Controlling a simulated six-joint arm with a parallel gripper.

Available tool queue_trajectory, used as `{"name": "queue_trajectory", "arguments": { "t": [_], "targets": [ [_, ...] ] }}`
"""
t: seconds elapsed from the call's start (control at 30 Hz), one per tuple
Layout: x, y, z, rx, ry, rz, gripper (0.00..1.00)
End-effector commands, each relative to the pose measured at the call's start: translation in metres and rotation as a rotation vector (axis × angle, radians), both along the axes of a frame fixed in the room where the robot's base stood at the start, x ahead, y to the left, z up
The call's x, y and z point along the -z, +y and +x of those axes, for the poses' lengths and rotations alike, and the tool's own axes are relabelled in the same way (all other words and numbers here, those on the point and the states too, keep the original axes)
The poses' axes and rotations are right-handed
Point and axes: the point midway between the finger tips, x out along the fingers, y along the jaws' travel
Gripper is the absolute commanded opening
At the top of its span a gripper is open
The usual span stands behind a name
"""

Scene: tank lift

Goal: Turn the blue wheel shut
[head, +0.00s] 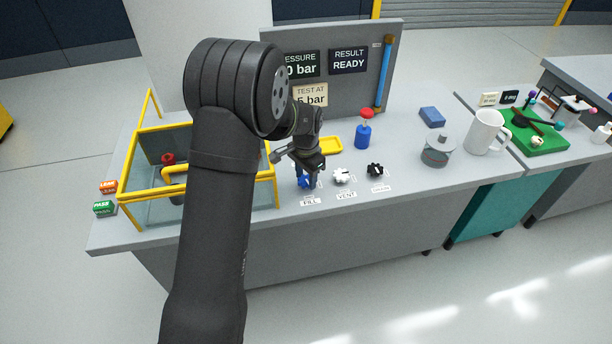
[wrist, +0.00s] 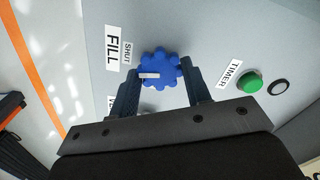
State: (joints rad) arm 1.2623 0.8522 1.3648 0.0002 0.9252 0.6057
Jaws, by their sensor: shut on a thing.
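The blue wheel (wrist: 160,65) is a lobed knob with a pale pointer mark, beside labels reading FILL (wrist: 111,50) and SHUT (wrist: 127,52). My gripper (wrist: 162,80) has its two dark fingers on either side of the wheel, shut on it. The pale mark lies toward the left side of the wheel, on the side of the SHUT label. In the head view the wheel (head: 304,182) shows at the front of the bench, partly hidden under my gripper (head: 307,178).
A white wheel (head: 342,176) labelled VENT and a black wheel (head: 375,170) stand to the right. A yellow-framed tank (head: 127,180) is at left. A blue bottle with a red top (head: 363,136) stands behind. A green button (wrist: 249,82) sits by the TIMER label. The display reads READY.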

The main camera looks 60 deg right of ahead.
Motion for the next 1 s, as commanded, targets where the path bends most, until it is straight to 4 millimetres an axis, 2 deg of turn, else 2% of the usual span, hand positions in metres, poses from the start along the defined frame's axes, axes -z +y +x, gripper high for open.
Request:
{"name": "queue_trajectory", "arguments": {
  "t": [0.3, 0.77, 0.8, 0.9, 1.0],
  "targets": [
    [-0.0012, -0.0011, 0.0000, 0.097, -0.001, -0.003, 0.21],
    [-0.0013, -0.0013, -0.0001, 0.110, -0.001, -0.004, 0.21],
    [-0.0013, -0.0013, -0.0001, 0.110, -0.001, -0.004, 0.46],
    [-0.0011, -0.0011, 0.0000, 0.109, -0.001, -0.003, 0.65],
    [-0.0008, -0.0008, -0.0001, 0.109, 0.000, -0.002, 0.66]
  ]
}}
